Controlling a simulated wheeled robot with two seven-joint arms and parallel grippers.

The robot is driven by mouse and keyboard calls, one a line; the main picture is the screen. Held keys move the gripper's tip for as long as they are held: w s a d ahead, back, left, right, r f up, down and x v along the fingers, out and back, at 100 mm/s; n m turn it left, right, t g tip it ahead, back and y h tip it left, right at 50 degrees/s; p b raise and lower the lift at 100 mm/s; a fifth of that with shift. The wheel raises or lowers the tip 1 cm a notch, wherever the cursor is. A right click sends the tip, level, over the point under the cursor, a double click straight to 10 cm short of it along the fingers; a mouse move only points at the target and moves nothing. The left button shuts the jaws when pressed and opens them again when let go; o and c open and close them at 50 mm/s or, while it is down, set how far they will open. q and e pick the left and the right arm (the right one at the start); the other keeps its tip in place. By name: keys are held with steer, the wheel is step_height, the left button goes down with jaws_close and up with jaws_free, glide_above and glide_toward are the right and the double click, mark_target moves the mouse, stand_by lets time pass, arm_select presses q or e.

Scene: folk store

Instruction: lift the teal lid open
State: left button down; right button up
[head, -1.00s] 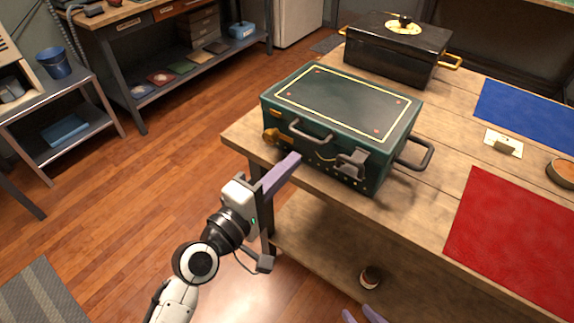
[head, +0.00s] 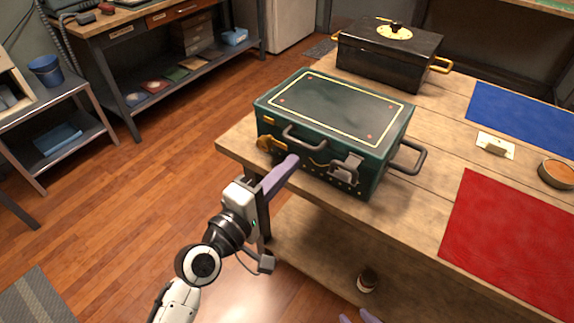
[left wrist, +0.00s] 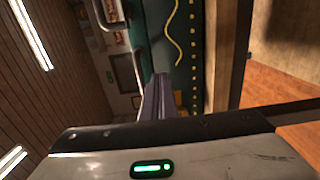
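The teal case (head: 335,135) stands on the wooden table, with its teal lid (head: 335,104) down. The lid has a yellow outline and a dark handle (head: 303,138) at its front edge. A metal latch (head: 347,168) and a brass fitting (head: 270,144) are on the front. My left gripper (head: 292,160) has its purple fingers together, pointing at the front face below the handle. The left wrist view shows these fingers (left wrist: 158,85) close to the teal front; contact cannot be told.
A black chest (head: 385,58) with brass handles stands behind the case. A jar (head: 367,280) stands on the lower shelf.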

arm_select(q)
steer(key=shift+a+r, duration=0.1)
stand_by(0.3)
steer(key=shift+r+p, duration=1.25)
steer(key=shift+p, duration=0.15)
steer(key=shift+r+p, duration=1.25)
steer(key=shift+p, duration=0.05)
step_height(320, 180, up, 3)
steer(key=shift+f+p, duration=0.2)
steer(key=shift+p, duration=0.75)
steer(key=shift+r, duration=0.1)
